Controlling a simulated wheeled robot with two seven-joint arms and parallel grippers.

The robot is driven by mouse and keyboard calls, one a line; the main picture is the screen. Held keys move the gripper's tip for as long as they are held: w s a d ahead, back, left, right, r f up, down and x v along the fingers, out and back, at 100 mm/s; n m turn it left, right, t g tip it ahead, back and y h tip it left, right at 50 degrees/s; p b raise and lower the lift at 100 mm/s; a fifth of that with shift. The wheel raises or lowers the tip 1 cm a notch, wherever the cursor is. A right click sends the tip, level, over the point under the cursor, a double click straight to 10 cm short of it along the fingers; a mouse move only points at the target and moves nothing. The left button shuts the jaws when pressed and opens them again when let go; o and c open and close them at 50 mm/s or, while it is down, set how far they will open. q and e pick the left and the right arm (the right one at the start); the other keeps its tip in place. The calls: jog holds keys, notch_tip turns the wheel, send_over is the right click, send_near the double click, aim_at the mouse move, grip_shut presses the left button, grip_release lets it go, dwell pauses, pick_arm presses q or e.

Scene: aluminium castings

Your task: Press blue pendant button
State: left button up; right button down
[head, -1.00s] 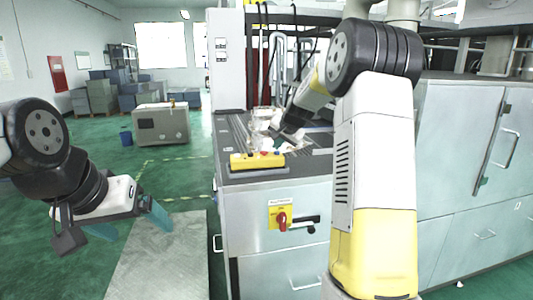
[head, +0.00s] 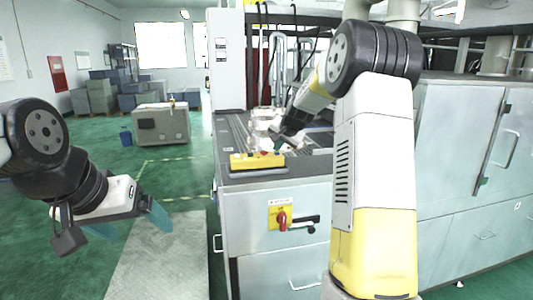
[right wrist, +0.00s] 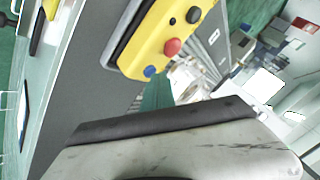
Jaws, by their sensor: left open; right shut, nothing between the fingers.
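The yellow pendant (head: 256,161) lies on the grey top of the metal cabinet, near its front edge. In the right wrist view the pendant (right wrist: 168,37) shows a black button, a red button (right wrist: 172,47) and a blue button (right wrist: 150,71) at its near end. My right gripper (head: 279,145) is shut and empty at the right end of the pendant. Its teal fingers (right wrist: 156,92) show just below the blue button; I cannot tell whether they touch it. In the head view the blue button is not clearly visible. My left gripper (head: 130,222) is open and empty over the floor.
A yellow panel with a red rotary switch (head: 282,217) is on the cabinet front below the pendant. Pale, glossy items (head: 265,122) stand behind the pendant. A grey box (head: 161,124) stands on the green floor at the left, with open floor around it.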

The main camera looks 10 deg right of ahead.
dwell(0.4)
jog(key=shift+r, duration=0.8)
jog(key=shift+r, duration=2.55)
jog(key=n, duration=0.2)
send_near(278, 155)
jog(key=s+a+r, duration=0.4)
jog(key=r, duration=0.3)
jog(key=s+a+f+n+g, duration=0.1)
jog(key=s+a+f+n, duration=0.1)
jog(key=s, duration=1.4)
jog(key=s+a+f+n+g+y, duration=0.1)
jog(key=s+a+f+n+g, duration=0.1)
jog(key=s, duration=1.4)
notch_tip(278, 155, down, 4)
jog(key=shift+a+r+n, duration=0.1)
jog(key=shift+a+n, duration=0.45)
jog(key=shift+n, duration=0.45)
